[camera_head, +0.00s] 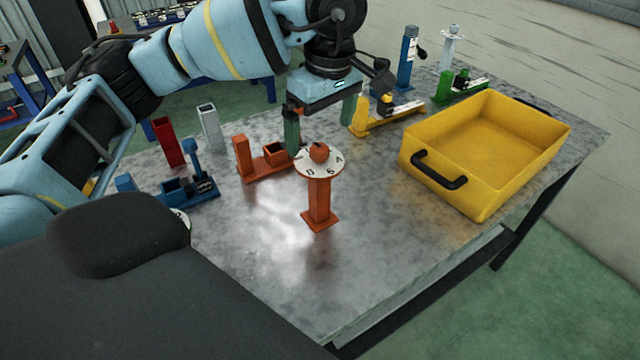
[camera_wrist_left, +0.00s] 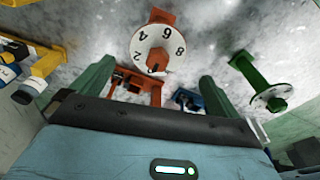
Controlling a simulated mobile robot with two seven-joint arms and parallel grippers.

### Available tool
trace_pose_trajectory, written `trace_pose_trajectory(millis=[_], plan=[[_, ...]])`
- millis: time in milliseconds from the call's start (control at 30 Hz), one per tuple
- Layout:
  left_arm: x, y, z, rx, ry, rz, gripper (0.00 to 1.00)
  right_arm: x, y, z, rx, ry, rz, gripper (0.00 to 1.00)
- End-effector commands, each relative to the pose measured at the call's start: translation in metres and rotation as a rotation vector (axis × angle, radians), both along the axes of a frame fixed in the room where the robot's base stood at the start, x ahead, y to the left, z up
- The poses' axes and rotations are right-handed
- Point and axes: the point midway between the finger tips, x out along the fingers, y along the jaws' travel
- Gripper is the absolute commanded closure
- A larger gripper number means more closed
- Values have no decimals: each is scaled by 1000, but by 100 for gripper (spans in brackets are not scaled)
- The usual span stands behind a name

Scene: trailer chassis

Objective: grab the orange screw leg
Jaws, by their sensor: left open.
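The orange screw leg (camera_head: 318,200) stands upright on the metal table, with a square foot and a white numbered dial under an orange knob. Its dial (camera_wrist_left: 157,47) shows in the left wrist view, beyond the fingertips. My left gripper (camera_head: 320,120) is open and empty, fingers pointing down, behind the screw leg in the head view. The near finger hangs between the orange bracket and the dial. In the left wrist view the two fingers (camera_wrist_left: 153,85) stand wide apart with the screw leg outside them. My right gripper is not in view.
An orange bracket (camera_head: 262,168) stands just left of the leg. A yellow bracket (camera_head: 380,121) and yellow tray (camera_head: 437,183) are right. The table in front of the leg is clear.

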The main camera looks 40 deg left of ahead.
Motion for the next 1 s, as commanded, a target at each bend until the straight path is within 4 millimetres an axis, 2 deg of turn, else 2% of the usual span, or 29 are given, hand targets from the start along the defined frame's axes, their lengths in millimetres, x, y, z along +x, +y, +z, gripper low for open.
trace_pose_trajectory(millis=[233,467,800,1000], plan=[[0,3,-22,2,3,1,0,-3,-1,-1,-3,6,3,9],[1,4,-29,0,2,1,0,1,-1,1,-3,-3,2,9],[5,11,-71,0,1,1,0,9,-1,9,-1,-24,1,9],[5,11,-77,0,0,1,0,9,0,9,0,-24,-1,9]])
